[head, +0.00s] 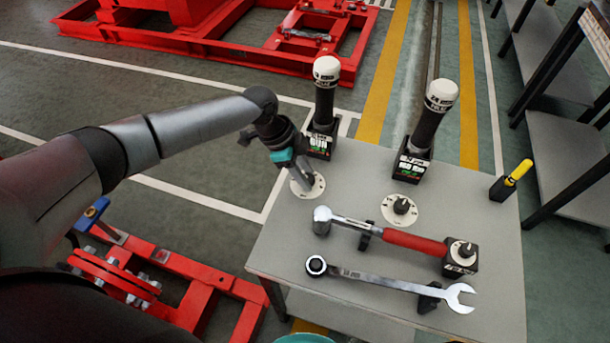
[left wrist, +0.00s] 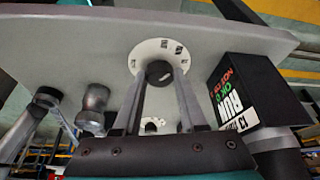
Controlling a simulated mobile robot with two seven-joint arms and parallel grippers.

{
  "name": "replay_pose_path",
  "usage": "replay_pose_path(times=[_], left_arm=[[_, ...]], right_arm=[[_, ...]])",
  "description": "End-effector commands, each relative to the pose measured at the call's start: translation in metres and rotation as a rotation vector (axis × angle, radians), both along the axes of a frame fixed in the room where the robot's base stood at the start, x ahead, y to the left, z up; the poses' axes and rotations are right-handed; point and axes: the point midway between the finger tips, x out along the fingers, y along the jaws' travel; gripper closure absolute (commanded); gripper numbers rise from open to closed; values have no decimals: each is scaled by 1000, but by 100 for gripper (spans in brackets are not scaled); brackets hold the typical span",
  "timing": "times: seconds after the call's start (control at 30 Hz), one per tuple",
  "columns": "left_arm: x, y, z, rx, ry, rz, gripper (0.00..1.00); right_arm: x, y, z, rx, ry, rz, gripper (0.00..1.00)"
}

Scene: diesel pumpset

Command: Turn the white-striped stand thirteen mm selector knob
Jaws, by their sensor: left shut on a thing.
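The selector knob (left wrist: 160,73) is black with a pale mark on its top. It stands in the middle of a round white dial (left wrist: 150,52), which lies on the grey table and shows in the head view (head: 319,187). My left gripper (left wrist: 161,84) reaches down over this dial, its two fingers shut on the knob's sides. In the head view the gripper (head: 305,184) hides the knob. Behind it is the thirteen mm stand (head: 322,142), a black box with a lit "RUN" label and a white-capped black post. My right gripper is not in view.
A second stand (head: 412,165) with a taller-looking white-capped post and its own dial knob (head: 402,205) are to the right. A red-handled torque wrench (head: 400,240) and a spanner (head: 385,284) lie in front. A yellow-handled tool (head: 517,173) is at the right edge.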

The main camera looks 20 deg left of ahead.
Motion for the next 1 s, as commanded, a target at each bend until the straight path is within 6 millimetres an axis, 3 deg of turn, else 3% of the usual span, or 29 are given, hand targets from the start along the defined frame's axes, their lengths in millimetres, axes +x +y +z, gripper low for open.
replay_pose_path(times=[0.5, 0.53, 0.8, 1.0], left_arm=[[0, 0, 0, 1, 0, -27, 100], [0, 0, 0, 1, 0, -27, 58], [0, 0, 0, 1, 0, -26, 29], [0, 0, 0, 1, 0, -26, 29]], right_arm=[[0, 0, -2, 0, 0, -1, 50], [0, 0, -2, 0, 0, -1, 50], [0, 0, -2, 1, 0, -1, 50], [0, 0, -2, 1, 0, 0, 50]])
